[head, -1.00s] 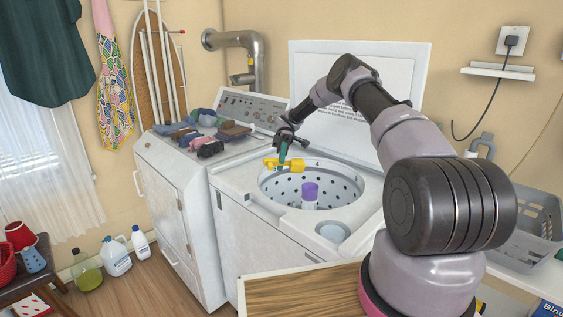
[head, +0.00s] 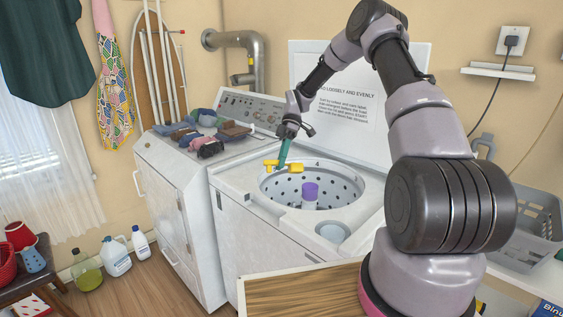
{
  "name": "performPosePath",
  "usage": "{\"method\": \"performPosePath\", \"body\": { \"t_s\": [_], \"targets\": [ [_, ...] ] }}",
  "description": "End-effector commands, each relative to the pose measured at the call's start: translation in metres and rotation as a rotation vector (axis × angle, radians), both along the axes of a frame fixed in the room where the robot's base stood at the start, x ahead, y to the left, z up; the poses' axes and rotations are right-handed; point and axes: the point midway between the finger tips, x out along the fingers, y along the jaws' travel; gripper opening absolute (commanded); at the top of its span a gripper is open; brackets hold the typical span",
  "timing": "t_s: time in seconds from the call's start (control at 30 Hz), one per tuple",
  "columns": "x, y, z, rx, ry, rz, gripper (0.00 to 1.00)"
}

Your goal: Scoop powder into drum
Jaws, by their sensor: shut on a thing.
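My gripper (head: 288,132) is above the far left part of the washer opening, shut on the handle of a teal tool (head: 283,152), seemingly the scoop. The open drum (head: 340,190) has a pale wall with dark holes. A purple-topped post (head: 311,192) stands in its middle. I can make out no powder.
The washer lid (head: 410,90) stands upright behind the drum. Folded clothes (head: 205,135) lie on the left machine (head: 150,160). A wooden board (head: 300,293) is in front, and a grey basket (head: 530,225) is at right. Bottles (head: 115,257) stand on the floor at left.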

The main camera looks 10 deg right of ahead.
Motion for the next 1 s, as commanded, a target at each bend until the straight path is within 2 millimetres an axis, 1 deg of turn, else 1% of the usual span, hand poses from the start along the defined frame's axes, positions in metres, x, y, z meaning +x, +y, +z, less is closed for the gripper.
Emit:
{"method": "performPosePath", "body": {
  "t_s": [0.6, 0.73, 1.0],
  "targets": [
    [-0.0015, -0.0009, 0.0003, 0.035, -0.555, -0.075, 0.0],
    [-0.0007, -0.0001, -0.0002, 0.04, -0.619, -0.081, 0.0],
    [0.0004, -0.0002, -0.0002, 0.04, -0.632, -0.082, 0.0]
  ]
}}
